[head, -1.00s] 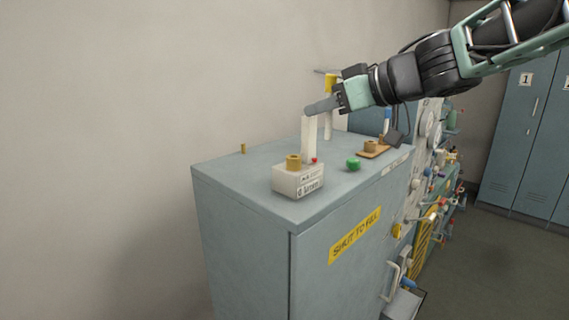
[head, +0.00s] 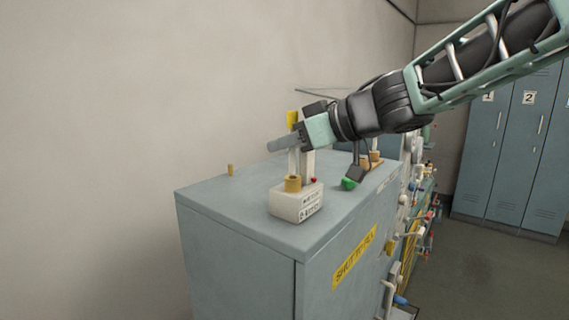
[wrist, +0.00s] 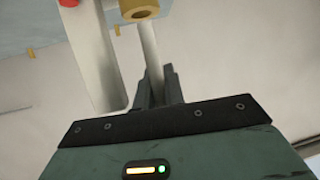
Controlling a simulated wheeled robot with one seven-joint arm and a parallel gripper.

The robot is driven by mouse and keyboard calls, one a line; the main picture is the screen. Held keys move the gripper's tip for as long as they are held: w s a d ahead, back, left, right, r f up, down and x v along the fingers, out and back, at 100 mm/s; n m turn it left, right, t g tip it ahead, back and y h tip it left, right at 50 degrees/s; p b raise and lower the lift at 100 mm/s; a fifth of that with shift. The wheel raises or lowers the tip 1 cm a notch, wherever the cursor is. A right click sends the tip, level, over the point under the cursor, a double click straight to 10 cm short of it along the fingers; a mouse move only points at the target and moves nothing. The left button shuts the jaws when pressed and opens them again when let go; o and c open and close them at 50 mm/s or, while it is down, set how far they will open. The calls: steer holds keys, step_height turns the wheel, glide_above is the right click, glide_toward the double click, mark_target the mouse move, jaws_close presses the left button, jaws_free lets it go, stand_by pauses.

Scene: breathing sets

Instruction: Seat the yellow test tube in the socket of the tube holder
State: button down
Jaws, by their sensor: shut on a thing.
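The yellow test tube has a yellow top (head: 292,118) above my gripper (head: 284,144) and a thin pale body below it. My gripper is shut on it and holds it about upright. The tube holder (head: 296,203) is a white block on the cabinet top, with a brass ring socket (head: 293,184), a red button and a tall white post. The tube's lower part lines up with the socket in the head view. In the wrist view the pale tube (wrist: 150,45) runs from the fingers to the brass ring (wrist: 138,10). I cannot tell whether its end is inside.
The white post (wrist: 95,50) stands close beside the tube. A green knob (head: 348,184) and a brown base with brass fittings (head: 372,163) are to the right. A small brass peg (head: 230,170) is at the left.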

steer(key=shift+f, duration=1.4)
steer(key=shift+f+b, duration=0.15)
steer(key=shift+b, duration=0.15)
steer(key=c, duration=1.8)
jaws_free()
steer(key=shift+o, duration=0.2)
steer(key=shift+d+r, duration=0.2)
steer(key=shift+r, duration=0.1)
steer(key=v, duration=1.1)
steer(key=shift+s+d, duration=0.2)
